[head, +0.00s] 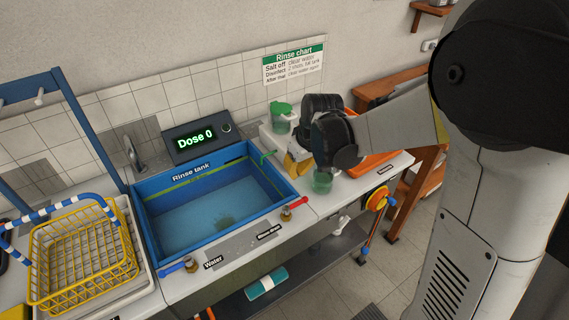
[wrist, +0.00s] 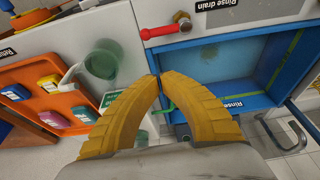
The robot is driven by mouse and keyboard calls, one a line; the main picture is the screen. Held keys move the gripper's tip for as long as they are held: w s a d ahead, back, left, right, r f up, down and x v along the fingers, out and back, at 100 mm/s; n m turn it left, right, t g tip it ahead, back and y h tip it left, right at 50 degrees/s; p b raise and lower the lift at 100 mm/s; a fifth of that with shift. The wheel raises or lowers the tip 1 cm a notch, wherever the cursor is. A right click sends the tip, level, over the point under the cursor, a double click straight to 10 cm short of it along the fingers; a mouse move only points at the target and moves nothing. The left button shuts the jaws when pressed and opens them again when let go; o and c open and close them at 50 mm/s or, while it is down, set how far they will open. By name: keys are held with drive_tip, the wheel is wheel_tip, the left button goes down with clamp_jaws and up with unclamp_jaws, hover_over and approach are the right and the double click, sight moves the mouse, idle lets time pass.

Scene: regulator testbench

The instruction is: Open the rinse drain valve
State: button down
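The rinse drain valve (head: 297,203) is a red lever on a brass body, on the front ledge of the blue rinse tank (head: 142,232). Its lever lies roughly along the ledge, pointing away from the tank's middle. A "Rinse drain" label (head: 268,232) is beside it. In the wrist view the red lever (wrist: 163,30) is at the top, beyond the fingertips and not touching them. My gripper (head: 299,164) is right of the tank, above the counter. Its yellow fingers (wrist: 158,77) meet at the tips with nothing visible between them. The tank holds water.
A green cup (head: 322,182) stands on the counter close to my gripper, and a green jug (head: 282,117) stands behind it. An orange tray (head: 372,163) is at the right. A blue-handled water valve (head: 178,266) and yellow basket (head: 75,285) are at the left.

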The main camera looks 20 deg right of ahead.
sight(290, 188)
drive_tip(key=shift+w+f, duration=0.25)
drive_tip(key=shift+w, duration=0.05)
drive_tip(key=b+x, duration=0.4)
drive_tip(key=x, duration=0.6)
drive_tip(key=shift+f, duration=0.25)
drive_tip(key=s, duration=0.1)
drive_tip(key=s+r, duration=0.1)
drive_tip(key=s+d+b, duration=0.1)
drive_tip(key=shift+s+r, duration=0.15)
drive_tip(key=shift+s, duration=0.1)
drive_tip(key=shift+s+d, duration=0.1)
drive_tip(key=shift+d, duration=0.05)
